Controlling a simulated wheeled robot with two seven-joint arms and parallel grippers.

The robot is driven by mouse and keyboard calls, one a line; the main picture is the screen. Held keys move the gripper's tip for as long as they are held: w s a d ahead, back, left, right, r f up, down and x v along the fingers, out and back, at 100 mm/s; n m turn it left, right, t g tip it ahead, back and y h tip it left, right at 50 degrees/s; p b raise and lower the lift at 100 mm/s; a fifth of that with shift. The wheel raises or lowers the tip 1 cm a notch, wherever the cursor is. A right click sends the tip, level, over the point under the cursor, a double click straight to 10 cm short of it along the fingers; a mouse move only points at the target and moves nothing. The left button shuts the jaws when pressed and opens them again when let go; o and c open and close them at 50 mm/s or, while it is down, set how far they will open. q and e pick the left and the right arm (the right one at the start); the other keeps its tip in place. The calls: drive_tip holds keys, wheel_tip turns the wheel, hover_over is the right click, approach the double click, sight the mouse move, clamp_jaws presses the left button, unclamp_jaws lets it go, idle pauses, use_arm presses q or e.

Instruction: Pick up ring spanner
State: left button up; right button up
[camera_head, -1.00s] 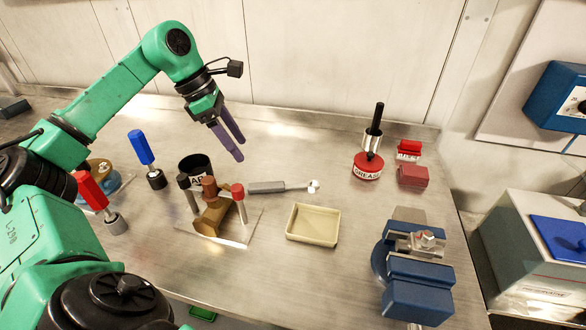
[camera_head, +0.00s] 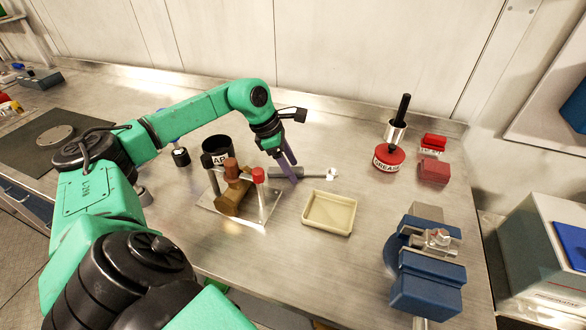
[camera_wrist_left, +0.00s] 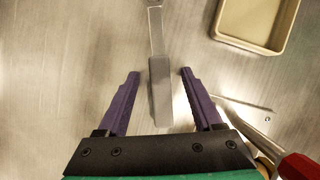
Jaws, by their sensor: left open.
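What looks like the ring spanner (camera_head: 316,177) lies on the metal bench, with a thick grey handle to the left and a thin shaft ending in a small white head to the right. In the left wrist view, the spanner (camera_wrist_left: 160,92) runs lengthwise between the fingers, its far end cut off at the top edge. My left gripper (camera_head: 293,172) is open at the handle, its purple fingers on either side of it. In the left wrist view, the left gripper (camera_wrist_left: 160,74) shows a gap on both sides of the handle. My right gripper is not in view.
A cream tray (camera_head: 330,213) is just in front of the spanner. A stand with a brown cylinder and red-topped post (camera_head: 258,176) and a black cup (camera_head: 217,150) are left of it. A blue vise (camera_head: 428,265), red grease tin (camera_head: 389,158) and red blocks (camera_head: 433,170) are to the right.

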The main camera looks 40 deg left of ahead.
use_arm(q)
drive_tip(key=shift+f, duration=0.2)
clamp_jaws()
idle(1.5)
